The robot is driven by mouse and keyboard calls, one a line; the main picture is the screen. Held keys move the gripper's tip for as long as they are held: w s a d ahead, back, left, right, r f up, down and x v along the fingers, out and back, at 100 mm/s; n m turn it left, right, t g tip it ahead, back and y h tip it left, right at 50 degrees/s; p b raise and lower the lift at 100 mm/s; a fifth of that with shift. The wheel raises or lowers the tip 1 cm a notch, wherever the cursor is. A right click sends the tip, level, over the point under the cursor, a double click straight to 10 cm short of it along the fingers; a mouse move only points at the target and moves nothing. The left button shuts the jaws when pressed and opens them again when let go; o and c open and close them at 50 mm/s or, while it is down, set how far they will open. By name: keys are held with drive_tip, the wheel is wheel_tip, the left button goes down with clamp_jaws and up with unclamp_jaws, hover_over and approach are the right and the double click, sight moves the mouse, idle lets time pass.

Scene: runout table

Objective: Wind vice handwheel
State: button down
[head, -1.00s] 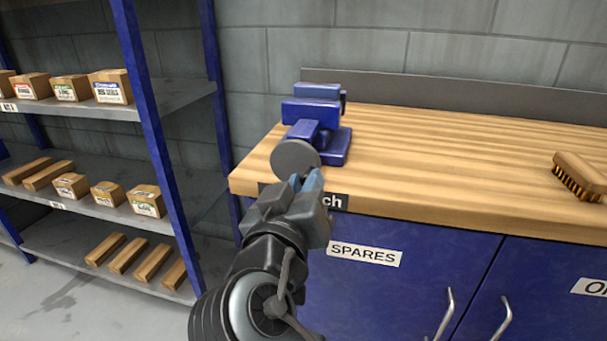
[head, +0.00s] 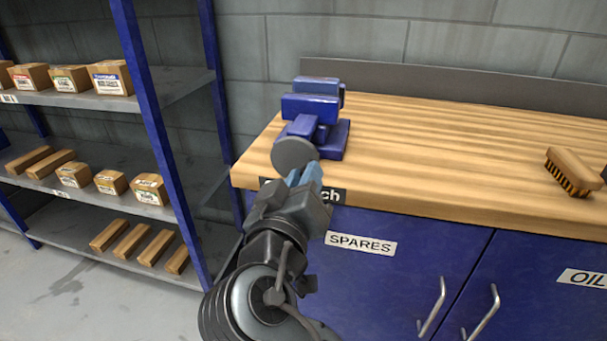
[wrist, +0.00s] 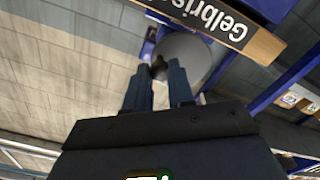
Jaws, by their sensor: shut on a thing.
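The blue vice (head: 312,108) stands on the left end of the wooden bench. Its grey round handwheel (head: 295,153) faces the front edge, and the disc also shows in the wrist view (wrist: 187,55). My gripper (head: 306,173) is at the lower right of the wheel. In the wrist view, the two fingers (wrist: 159,75) are on either side of a small dark handle (wrist: 160,68) at the wheel's rim, and they are shut on it. The fingers partly hide the handle, and in the head view it is hidden.
The bench top (head: 430,155) is clear right of the vice up to a brush (head: 572,172). Blue cupboard doors (head: 385,260) with metal handles are below. A shelf rack (head: 150,140) with boxes stands close on the left. A block wall is behind.

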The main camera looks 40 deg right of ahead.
drive_tip(key=c, duration=1.1)
unclamp_jaws()
